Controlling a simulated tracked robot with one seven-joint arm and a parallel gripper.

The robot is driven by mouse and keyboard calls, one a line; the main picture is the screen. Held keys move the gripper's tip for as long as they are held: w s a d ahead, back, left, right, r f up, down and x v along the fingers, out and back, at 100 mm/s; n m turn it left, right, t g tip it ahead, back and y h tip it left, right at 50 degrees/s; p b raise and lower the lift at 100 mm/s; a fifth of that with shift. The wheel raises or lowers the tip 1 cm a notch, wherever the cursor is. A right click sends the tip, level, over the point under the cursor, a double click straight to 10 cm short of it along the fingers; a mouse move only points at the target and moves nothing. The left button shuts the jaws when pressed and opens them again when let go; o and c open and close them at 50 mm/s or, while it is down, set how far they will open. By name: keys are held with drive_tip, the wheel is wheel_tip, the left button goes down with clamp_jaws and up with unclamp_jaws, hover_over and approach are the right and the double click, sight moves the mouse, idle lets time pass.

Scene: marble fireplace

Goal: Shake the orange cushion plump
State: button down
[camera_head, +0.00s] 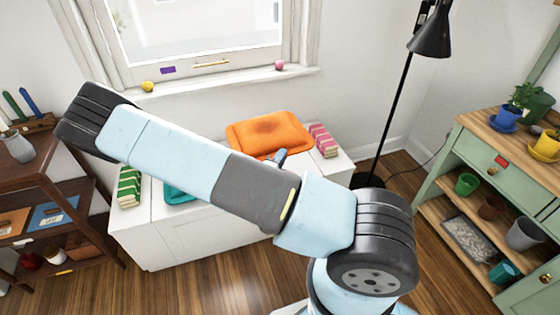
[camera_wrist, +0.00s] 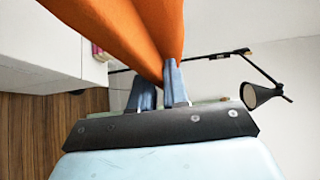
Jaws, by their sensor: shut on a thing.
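The orange cushion (camera_head: 268,134) shows in the head view above the white bench (camera_head: 200,240) under the window, with a darker dent in its middle. It also fills the top of the wrist view (camera_wrist: 120,30). My gripper (camera_wrist: 170,78) is shut on the cushion's edge, which is pinched between its two blue-grey fingers. In the head view only a small part of my gripper (camera_head: 278,158) shows at the cushion's front edge; my arm hides the rest. I cannot tell whether the cushion's far side touches the bench.
A teal cushion (camera_head: 178,192) lies on the bench, partly behind my arm. A black floor lamp (camera_head: 395,110) stands right of the bench. Shelving flanks both sides. Small balls sit on the windowsill (camera_head: 215,82).

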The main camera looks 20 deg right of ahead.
wheel_tip(320, 180, down, 6)
wheel_tip(320, 180, up, 7)
drive_tip(key=shift+f, duration=0.2)
wheel_tip(320, 180, down, 7)
idle(0.6)
idle(0.3)
